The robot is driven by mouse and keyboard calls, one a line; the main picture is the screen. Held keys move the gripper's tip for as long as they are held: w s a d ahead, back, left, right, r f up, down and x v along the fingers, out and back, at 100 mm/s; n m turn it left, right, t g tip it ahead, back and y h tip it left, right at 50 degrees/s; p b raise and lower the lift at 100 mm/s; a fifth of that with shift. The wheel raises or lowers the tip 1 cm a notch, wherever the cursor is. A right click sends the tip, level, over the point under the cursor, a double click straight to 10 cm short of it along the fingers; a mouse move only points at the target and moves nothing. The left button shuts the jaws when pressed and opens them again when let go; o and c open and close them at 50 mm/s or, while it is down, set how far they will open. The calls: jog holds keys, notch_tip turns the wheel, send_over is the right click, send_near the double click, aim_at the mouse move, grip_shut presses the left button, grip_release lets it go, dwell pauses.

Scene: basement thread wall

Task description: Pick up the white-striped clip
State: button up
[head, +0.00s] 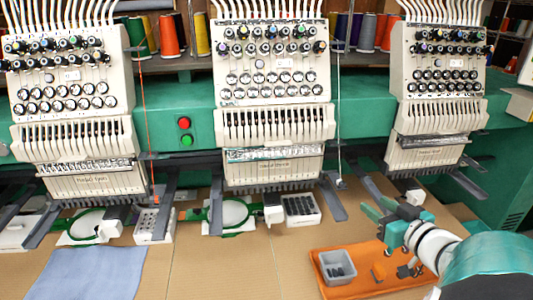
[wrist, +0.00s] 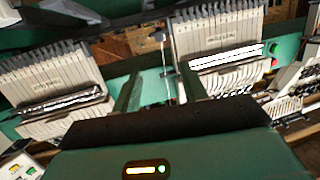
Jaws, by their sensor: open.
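No white-striped clip can be made out for certain. Small dark pieces (head: 403,271) lie on the orange mat (head: 350,290) at the lower right of the head view, too small to show any stripe, and my arm hides part of the mat's right side. My gripper (head: 375,207) is above and behind the mat, pointing left toward the machine. In the wrist view its two green fingers (wrist: 160,80) stand apart with nothing between them, facing the machine heads.
A grey bin (head: 337,267) and a small orange block (head: 378,271) sit on the mat. Behind stand embroidery heads (head: 270,122) on a green machine, with dark arms reaching over the table. A black-celled tray (head: 300,208) and blue cloth (head: 85,272) lie leftward. The table's front middle is clear.

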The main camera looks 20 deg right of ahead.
send_near(342, 182)
jog(key=x, duration=0.2)
jog(key=shift+x, duration=3.1)
grip_shut()
